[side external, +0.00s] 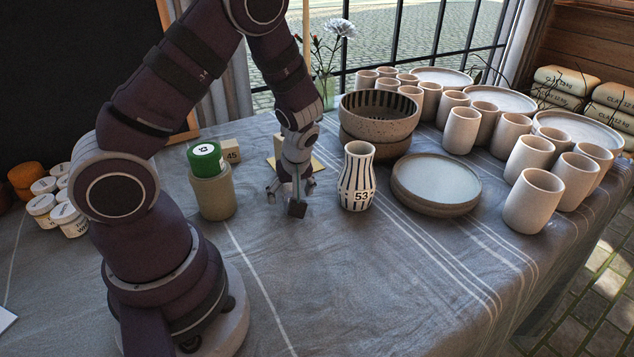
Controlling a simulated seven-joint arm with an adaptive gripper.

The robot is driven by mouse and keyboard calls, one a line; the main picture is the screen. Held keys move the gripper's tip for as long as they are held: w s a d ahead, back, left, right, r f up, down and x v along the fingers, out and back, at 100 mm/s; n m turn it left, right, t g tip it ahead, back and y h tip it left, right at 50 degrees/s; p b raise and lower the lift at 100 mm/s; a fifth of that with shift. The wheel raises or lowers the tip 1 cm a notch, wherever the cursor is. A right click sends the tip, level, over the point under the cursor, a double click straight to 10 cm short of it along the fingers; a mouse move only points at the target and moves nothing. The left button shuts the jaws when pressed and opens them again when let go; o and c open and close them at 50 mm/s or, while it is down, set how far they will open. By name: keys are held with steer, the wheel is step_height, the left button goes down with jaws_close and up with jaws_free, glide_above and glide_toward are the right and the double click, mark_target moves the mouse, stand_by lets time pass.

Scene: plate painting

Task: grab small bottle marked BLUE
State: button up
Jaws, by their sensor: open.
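Several small white-lidded containers (58,203) stand in a cluster at the left, behind my arm's base. Their labels are too small to read, so I cannot tell which is marked BLUE. My gripper (291,189) points down, open, over the middle of the table, well to the right of that cluster. A small dark block-like shape (297,208) shows just below the fingers. I cannot tell what it is or whether it touches them.
A beige pot (213,193) with a green-topped container (205,158) stands left of my gripper. A striped vase (357,176) marked 53 stands close to its right. Stacked bowls (380,113), plates (436,181) and several cups (534,200) fill the right. The front cloth (370,290) is clear.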

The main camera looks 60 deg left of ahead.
steer(key=shift+a+f, duration=0.25)
steer(key=shift+f, duration=0.35)
jaws_close()
steer(key=shift+r, duration=0.1)
